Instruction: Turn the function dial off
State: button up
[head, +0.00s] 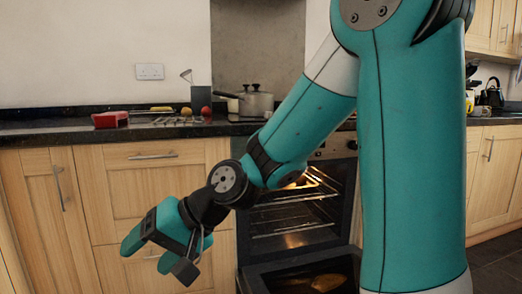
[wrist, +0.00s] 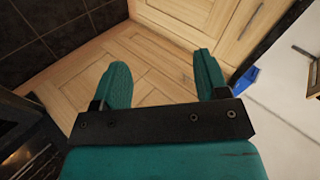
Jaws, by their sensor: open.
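The oven (head: 338,146) stands in the middle of the head view under the worktop, with its control panel partly hidden behind my arm. Small knobs show on the panel's right part, but I cannot tell which one is the function dial or where it points. The oven door (head: 300,272) is down and the inside is lit, with racks showing. My gripper (head: 148,254) is open and empty, in front of the wooden cupboards left of the oven, lower than the panel. In the wrist view its two teal fingers (wrist: 160,64) are apart with nothing between them.
The dark worktop (head: 60,133) holds a red box (head: 110,119) and a pot (head: 256,103) on the hob. The lowered oven door juts out right of my gripper. The wrist view shows cupboard fronts (wrist: 165,25) and a blue object (wrist: 243,80).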

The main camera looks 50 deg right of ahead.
jog(key=w+d+r+m+t+h+p, duration=0.1)
jog(key=w+d+r+m+t+h, duration=0.1)
jog(key=w+d+m+t, duration=0.35)
jog(key=w+d+r+m+t+h, duration=0.1)
jog(key=w+d+m+t, duration=0.15)
jog(key=d+m, duration=0.55)
jog(key=s+d+r+m+t+h+p, duration=0.1)
jog(key=s+d+m+h, duration=0.1)
jog(key=d+m+h, duration=0.8)
jog(key=s+d+r+m+h+p, duration=0.1)
jog(key=s+d+m+h, duration=0.2)
jog(key=d, duration=1.4)
jog(key=a+p+x, duration=0.1)
jog(key=p+x, duration=0.4)
jog(key=x, duration=1.2)
jog(key=shift+w+m+t+p, duration=0.3)
jog(key=shift+w+m, duration=0.15)
jog(key=shift+w, duration=0.2)
jog(key=shift+d+r, duration=0.1)
jog(key=shift+r, duration=0.05)
jog(key=shift+c, duration=0.3)
jog(key=c, duration=0.9)
